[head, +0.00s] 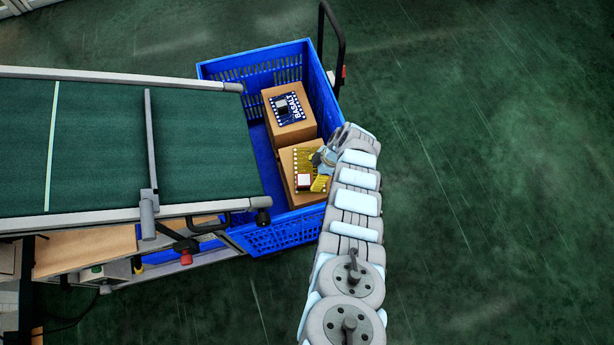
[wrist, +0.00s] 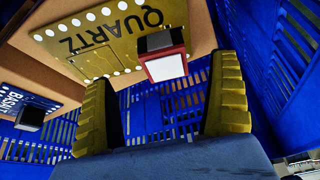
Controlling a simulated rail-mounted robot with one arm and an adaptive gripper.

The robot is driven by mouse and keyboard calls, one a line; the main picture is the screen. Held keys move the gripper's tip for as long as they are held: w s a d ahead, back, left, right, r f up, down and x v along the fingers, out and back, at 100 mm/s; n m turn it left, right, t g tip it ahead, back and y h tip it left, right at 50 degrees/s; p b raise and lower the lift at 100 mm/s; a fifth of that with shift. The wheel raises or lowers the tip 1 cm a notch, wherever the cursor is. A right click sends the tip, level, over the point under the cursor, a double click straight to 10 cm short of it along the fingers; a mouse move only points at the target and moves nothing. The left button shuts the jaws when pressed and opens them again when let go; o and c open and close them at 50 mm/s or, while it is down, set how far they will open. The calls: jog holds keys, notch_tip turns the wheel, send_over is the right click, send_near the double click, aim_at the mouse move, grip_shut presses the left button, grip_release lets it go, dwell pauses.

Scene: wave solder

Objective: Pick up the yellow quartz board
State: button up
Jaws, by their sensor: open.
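The yellow quartz board (head: 303,160) lies on top of a cardboard box in the blue cart. In the wrist view the board (wrist: 110,30) shows the word QUARTZ, white dots along its edges and a red, white and black block (wrist: 163,62) standing up from it. My gripper (wrist: 163,78) is open, with its two yellow fingers apart and the block between their tips in the picture. Nothing is held. In the head view my gripper (head: 321,178) is at the board's right side, and my wrist covers part of that side. Whether the fingers touch the board, I cannot tell.
A blue BASALT board (head: 287,108) lies on another cardboard box (head: 297,132) behind. The blue cart's (head: 272,238) slatted walls surround both boxes close by. A green conveyor (head: 110,150) with metal rails stands to the left. The floor to the right is clear.

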aim_at(308, 181)
jog(key=shift+a+f, duration=0.25)
jog(key=shift+f, duration=0.4)
jog(key=shift+b, duration=0.3)
jog(key=b+x, duration=0.3)
jog(key=x, duration=0.1)
jog(key=shift+s+f, duration=0.2)
jog(key=shift+f, duration=0.05)
jog(key=shift+a+f+b, duration=0.2)
jog(key=shift+f+b, duration=0.2)
jog(key=shift+b, duration=0.05)
jog(key=shift+r, duration=0.1)
jog(key=shift+c, duration=0.5)
jog(key=c, duration=1.2)
